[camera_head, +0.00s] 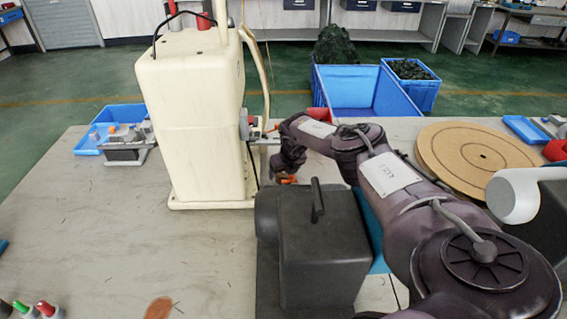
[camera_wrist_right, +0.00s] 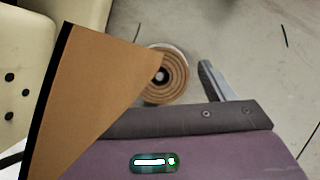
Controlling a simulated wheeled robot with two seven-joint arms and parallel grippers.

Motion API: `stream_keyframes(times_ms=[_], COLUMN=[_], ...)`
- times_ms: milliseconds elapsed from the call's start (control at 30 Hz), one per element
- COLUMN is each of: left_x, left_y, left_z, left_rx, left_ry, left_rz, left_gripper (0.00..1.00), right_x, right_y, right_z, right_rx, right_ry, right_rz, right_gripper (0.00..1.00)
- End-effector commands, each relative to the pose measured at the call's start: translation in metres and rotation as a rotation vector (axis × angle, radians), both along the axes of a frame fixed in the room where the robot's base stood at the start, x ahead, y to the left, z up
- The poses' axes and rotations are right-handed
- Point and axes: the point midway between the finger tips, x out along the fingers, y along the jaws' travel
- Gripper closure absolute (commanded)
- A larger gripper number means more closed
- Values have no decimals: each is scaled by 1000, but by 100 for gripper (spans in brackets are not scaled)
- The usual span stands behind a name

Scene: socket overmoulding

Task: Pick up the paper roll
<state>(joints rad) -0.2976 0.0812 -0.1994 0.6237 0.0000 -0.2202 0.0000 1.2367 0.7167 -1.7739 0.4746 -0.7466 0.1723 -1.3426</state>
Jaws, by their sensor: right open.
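A small round roll (camera_wrist_right: 165,77) with brown, ring-like layers and a pale outer edge shows in the right wrist view, standing over the grey table. A broad flat brown surface with a black edge (camera_wrist_right: 85,95) fills the left of that view; I cannot tell whether it is part of the roll. One grey finger of my right gripper shows just right of the roll; the other is hidden. In the head view my right gripper (camera_head: 285,168) is open beside the cream machine, close to a small orange-brown piece (camera_head: 285,178). My left gripper is out of view.
The tall cream machine (camera_head: 200,120) stands left of my right gripper. A dark grey box-like unit with a handle (camera_head: 320,258) stands in front. A large wooden disc (camera_head: 480,150) lies at right. Blue crates (camera_head: 350,90) stand behind the table. The table's left part is mostly clear.

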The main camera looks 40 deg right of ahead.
Motion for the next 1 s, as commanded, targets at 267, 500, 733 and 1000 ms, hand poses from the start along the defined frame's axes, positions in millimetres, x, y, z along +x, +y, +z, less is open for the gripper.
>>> stream_keyframes(times_ms=[267, 500, 733, 1000], left_x=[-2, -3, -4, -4], left_y=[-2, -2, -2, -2], left_z=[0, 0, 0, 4], left_rx=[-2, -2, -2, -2], left_ry=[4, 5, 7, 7], left_rz=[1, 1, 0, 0], left_gripper=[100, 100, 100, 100], right_x=[0, 0, 0, 1], right_y=[0, 0, 0, 0], right_z=[0, 0, 1, 16], right_rx=[0, 0, 0, 2], right_ry=[0, 0, 0, -3], right_rz=[0, 0, 0, 0], right_gripper=[37, 69, 73, 73])
